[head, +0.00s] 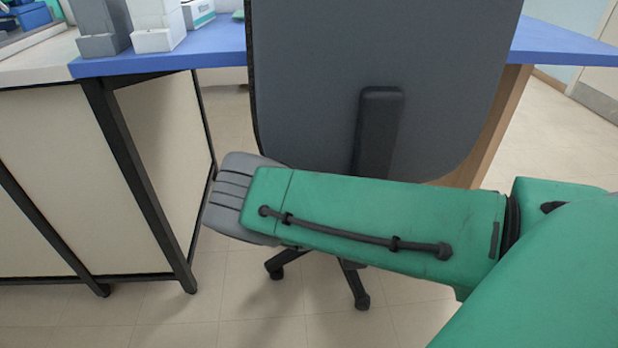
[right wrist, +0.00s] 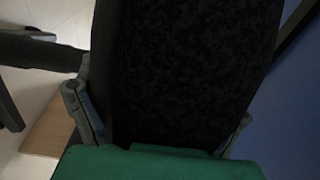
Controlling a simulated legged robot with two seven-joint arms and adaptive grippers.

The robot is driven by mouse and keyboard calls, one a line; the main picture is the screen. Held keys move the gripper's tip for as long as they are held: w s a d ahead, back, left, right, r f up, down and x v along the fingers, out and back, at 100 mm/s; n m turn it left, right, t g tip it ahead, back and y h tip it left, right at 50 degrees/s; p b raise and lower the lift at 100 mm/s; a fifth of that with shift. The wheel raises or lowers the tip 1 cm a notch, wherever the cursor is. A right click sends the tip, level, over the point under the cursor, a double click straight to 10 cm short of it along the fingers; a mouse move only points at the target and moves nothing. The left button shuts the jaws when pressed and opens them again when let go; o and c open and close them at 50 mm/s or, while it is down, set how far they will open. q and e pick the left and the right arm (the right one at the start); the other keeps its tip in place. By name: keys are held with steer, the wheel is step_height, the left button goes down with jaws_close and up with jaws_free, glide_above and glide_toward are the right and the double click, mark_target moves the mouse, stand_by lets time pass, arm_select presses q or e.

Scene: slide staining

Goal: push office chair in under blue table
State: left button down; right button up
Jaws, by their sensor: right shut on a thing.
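The office chair (head: 320,70) stands in front of the blue table (head: 215,42), its grey backrest covering the middle of the table's edge. Its black back support and wheeled base show around my right forearm. My right arm crosses low in front of the backrest. Only the grey outside of my right gripper (head: 232,195) shows there; its fingertips are hidden. In the right wrist view, my right gripper (right wrist: 162,118) has a finger on each side of a dark fabric part of the chair (right wrist: 185,70) and is shut on it. My left gripper is out of view.
Grey and white boxes (head: 155,22) stand on the table's left part. A cream cabinet with a black metal frame (head: 125,160) stands at the left. A wooden panel (head: 490,125) supports the table at the right. The tiled floor in front is open.

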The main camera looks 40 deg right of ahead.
steer(key=shift+w+a, duration=0.35)
steer(key=shift+a, duration=0.1)
steer(key=o, duration=1.4)
steer(key=shift+w+f, duration=0.1)
steer(key=shift+f, duration=0.05)
steer(key=shift+o, duration=0.2)
steer(key=shift+f, duration=0.1)
steer(key=shift+s+a, duration=0.35)
steer(key=shift+a, duration=0.05)
steer(key=v, duration=1.1)
